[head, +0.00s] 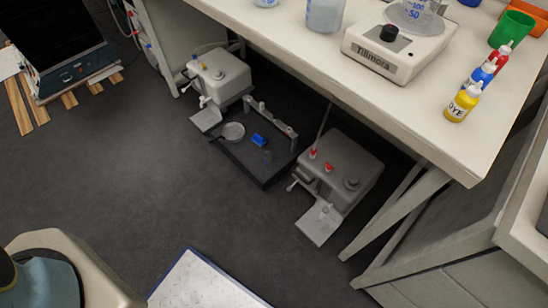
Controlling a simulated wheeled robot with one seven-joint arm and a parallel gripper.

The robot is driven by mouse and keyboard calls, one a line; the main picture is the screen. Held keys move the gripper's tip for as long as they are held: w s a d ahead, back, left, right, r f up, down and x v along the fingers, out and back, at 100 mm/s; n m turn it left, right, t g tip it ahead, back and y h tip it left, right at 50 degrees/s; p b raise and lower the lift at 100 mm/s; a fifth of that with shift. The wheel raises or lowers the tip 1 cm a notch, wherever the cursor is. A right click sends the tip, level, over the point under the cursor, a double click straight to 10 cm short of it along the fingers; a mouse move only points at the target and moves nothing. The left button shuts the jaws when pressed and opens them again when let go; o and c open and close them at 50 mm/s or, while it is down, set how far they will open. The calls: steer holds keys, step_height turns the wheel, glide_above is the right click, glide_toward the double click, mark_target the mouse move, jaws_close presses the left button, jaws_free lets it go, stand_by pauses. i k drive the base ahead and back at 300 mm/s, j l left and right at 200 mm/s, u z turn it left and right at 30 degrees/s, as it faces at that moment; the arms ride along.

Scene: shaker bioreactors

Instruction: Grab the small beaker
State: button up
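A clear beaker with blue markings (414,12) stands on the white Tillmora stirrer (395,46) at the top right; the picture edge cuts off its top. A wider clear vessel (324,13) stands on the bench to its left, also cut off. The base of another clear vessel (265,3) shows at the top edge. I cannot tell for sure which one is the small beaker. My gripper is not in view.
Yellow, blue and red dye bottles (462,102) and a green cup (511,29) stand on the white bench (428,117). Under it, two grey machines (340,172) flank a dark tray (245,167) with small items. The grey floor (130,180) at left is open.

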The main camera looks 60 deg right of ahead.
mark_target(268, 156)
steer(key=i+z, duration=0.1)
steer(key=z, duration=0.85)
steer(key=i+z, duration=0.15)
steer(key=z, duration=0.35)
steer(key=j+z, duration=0.15)
steer(key=z, duration=0.35)
steer(key=i+j+z, duration=0.3)
steer(key=j+z, duration=0.25)
steer(key=j, duration=0.2)
steer(key=i+j+z, duration=0.15)
steer(key=j+z, duration=0.15)
steer(key=j, duration=0.2)
steer(key=j+z, duration=0.25)
steer(key=j, duration=0.2)
steer(key=i+j, duration=0.1)
steer(key=j, duration=1.15)
steer(key=i+z, duration=0.05)
